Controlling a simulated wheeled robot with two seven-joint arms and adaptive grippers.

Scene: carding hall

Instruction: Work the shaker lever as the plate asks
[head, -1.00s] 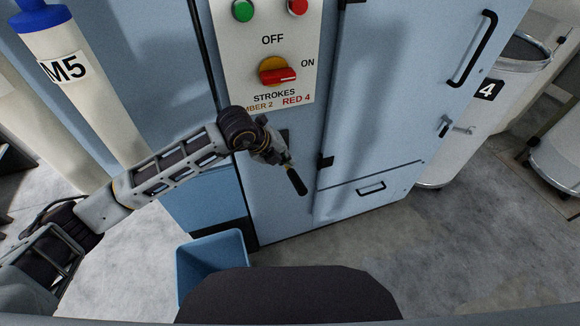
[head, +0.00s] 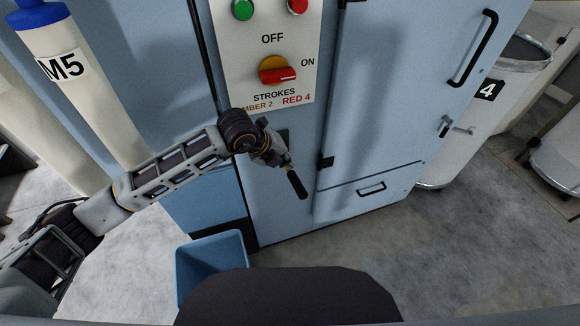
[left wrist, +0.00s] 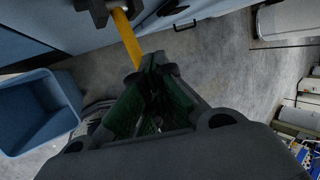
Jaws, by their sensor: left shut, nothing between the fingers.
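The plate (head: 235,62) on the blue machine reads STROKES, with an amber line partly hidden by my arm that ends in "MBER 2", and RED 4. Above this text is a rotary switch (head: 276,70) with a red bar on a yellow-orange base, the bar pointing right toward ON. The shaker lever's dark grip (head: 297,185) slants down just past my left gripper (head: 276,157). In the left wrist view a yellow lever bar (left wrist: 126,36) runs from a dark bracket to behind the fingertips (left wrist: 155,62). The left gripper is shut and empty, close to the lever; contact is unclear. My right gripper is not in view.
Green (head: 242,9) and red (head: 298,6) buttons sit above the switch. A blue bin (head: 210,262) stands on the floor below my arm. A white column marked M5 (head: 85,85) is at left, a drum marked 4 (head: 480,115) at right. The floor at lower right is clear.

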